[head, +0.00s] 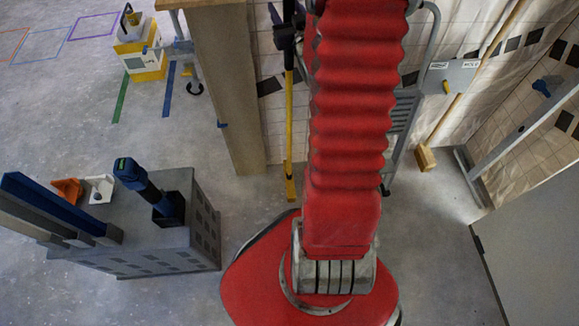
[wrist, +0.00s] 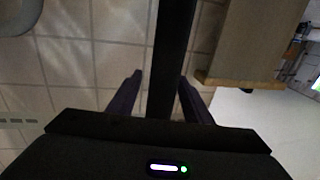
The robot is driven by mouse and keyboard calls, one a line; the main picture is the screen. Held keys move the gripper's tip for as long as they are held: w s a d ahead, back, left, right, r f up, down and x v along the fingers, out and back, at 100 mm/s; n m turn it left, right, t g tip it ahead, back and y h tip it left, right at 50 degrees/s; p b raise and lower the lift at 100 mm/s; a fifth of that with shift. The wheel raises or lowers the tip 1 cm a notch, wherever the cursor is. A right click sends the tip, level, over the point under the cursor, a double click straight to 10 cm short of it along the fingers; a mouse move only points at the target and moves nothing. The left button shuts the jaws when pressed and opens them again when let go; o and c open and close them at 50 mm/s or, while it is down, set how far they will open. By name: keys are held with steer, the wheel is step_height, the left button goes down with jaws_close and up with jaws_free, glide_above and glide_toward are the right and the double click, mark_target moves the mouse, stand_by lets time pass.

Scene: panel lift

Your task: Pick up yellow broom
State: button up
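The yellow broom (head: 289,120) stands upright beside the wooden post in the head view, with its small yellow foot on the floor. My gripper (head: 287,36) is a dark shape at the upper part of its pole, partly hidden by my red arm. In the wrist view my gripper (wrist: 160,88) has its two dark fingers apart. A dark bar (wrist: 172,50), which looks like the broom's pole, runs between them. It lies close to the right finger, with a gap to the left finger. I cannot tell whether it touches the right finger.
A wooden post (head: 228,90) stands just left of the broom. A grey ladder (head: 400,120) is behind my arm. Another broom (head: 427,158) leans at the right wall. A grey block with a blue-black tool (head: 140,180) is at left. Open floor lies at upper left.

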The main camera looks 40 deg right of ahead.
steer(key=c, duration=1)
steer(key=shift+c, duration=0.3)
steer(key=shift+r, duration=0.15)
